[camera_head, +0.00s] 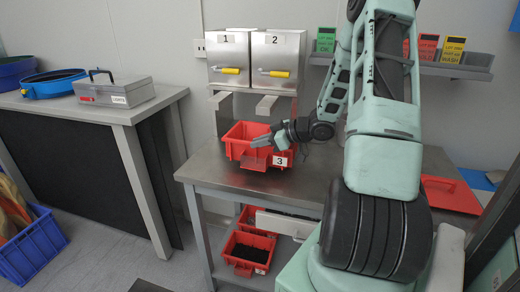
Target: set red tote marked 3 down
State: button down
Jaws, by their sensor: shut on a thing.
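The fingers hide part of the rim and interior. The tote looks about level. I cannot tell whether its bottom touches the tabletop or hangs slightly above it.
Steel hoppers 1 (229,52) and 2 (277,52) with yellow handles stand behind. More red totes (247,253) sit on the lower shelf. A red flat item (452,195) lies at the table's right. A side bench (125,112) stands left. Bare tabletop shows around the tote.

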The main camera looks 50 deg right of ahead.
notch_tip(320, 180, down, 3)
jog(key=shift+r, duration=0.2)
jog(key=c, duration=1.5)
grip_release()
